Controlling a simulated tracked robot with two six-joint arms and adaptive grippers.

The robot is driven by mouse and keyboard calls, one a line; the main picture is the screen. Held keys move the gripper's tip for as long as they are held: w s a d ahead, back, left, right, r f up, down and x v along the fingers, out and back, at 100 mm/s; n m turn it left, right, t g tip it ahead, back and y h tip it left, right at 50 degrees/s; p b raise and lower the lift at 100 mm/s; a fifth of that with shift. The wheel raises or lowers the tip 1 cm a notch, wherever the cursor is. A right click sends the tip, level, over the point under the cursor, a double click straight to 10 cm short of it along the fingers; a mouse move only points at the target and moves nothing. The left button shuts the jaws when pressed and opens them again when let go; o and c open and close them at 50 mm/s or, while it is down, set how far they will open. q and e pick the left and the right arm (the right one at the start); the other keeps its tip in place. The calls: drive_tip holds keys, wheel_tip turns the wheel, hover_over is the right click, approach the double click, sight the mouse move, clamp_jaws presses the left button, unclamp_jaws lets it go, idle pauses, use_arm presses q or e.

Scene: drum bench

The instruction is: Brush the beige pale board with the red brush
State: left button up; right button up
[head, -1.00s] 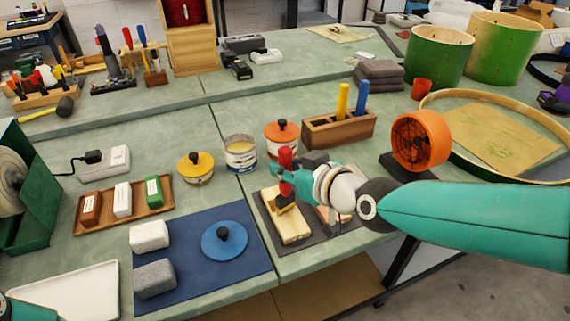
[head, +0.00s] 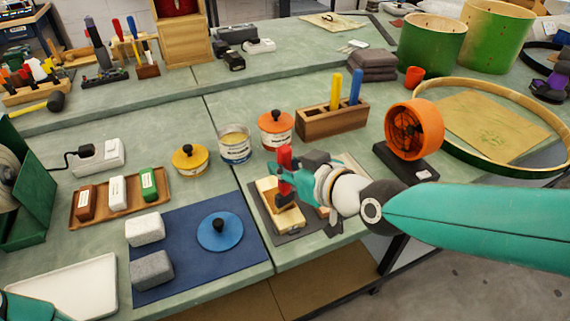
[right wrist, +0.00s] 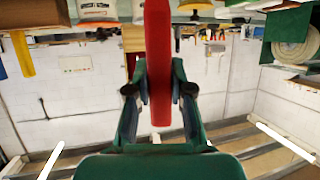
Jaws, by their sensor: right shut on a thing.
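The beige pale board (head: 292,221) lies on a dark mat near the front edge of the bench, partly covered by my right gripper and the brush. My right gripper (head: 286,179) is shut on the red brush (head: 285,156), held upright over the board. The brush's lower end is low at the board; I cannot tell if it touches. In the right wrist view the red brush handle (right wrist: 158,65) stands between the two fingers (right wrist: 158,88). Teal of my left arm shows at the lower left corner, but its gripper is out of view.
Right of the gripper stands an orange fan (head: 413,129) on a dark base. Behind are an orange-lidded tin (head: 276,132), an open tin (head: 235,146) and a wooden holder (head: 332,121). A blue mat (head: 190,270) with a blue lid (head: 220,232) lies left.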

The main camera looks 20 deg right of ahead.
drive_tip(key=shift+s, duration=0.2)
drive_tip(key=shift+s+p, duration=0.35)
drive_tip(key=shift+s, duration=1)
drive_tip(key=shift+w, duration=0.15)
drive_tip(key=shift+w+b, duration=0.45)
drive_tip(key=shift+w, duration=1.1)
drive_tip(key=shift+w+b, duration=0.3)
drive_tip(key=shift+w, duration=1.05)
drive_tip(key=shift+w+a, duration=0.1)
drive_tip(key=shift+w, duration=0.1)
